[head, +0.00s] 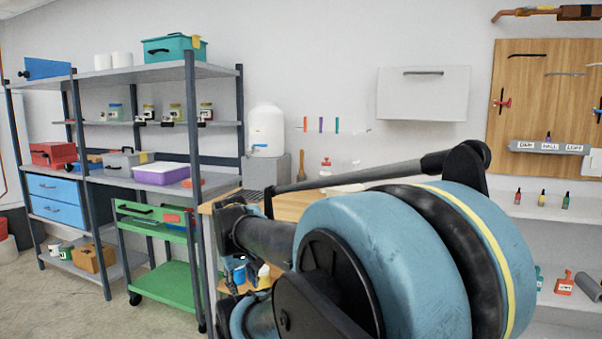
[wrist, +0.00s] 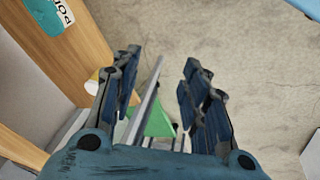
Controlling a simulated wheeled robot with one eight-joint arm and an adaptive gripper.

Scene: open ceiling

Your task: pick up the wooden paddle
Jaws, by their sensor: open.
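A thin upright brown piece (head: 301,164), which may be the wooden paddle, stands at the back of the wooden-topped bench in the head view. It is small there, and I cannot be sure what it is. My gripper (wrist: 158,80) is open and empty in the wrist view, its two blue-black fingers spread apart over floor and the green cart. No paddle shows between or beside the fingers. In the head view my large blue arm joint hides much of the bench.
The wooden bench (head: 206,208) stands behind my arm. A green cart (head: 165,285) is left of it, with grey shelving (head: 215,70) behind. A white water tank (head: 266,130) stands near the wall. A wooden tool board (head: 540,90) hangs at right. Open floor (wrist: 265,90) shows in the wrist view.

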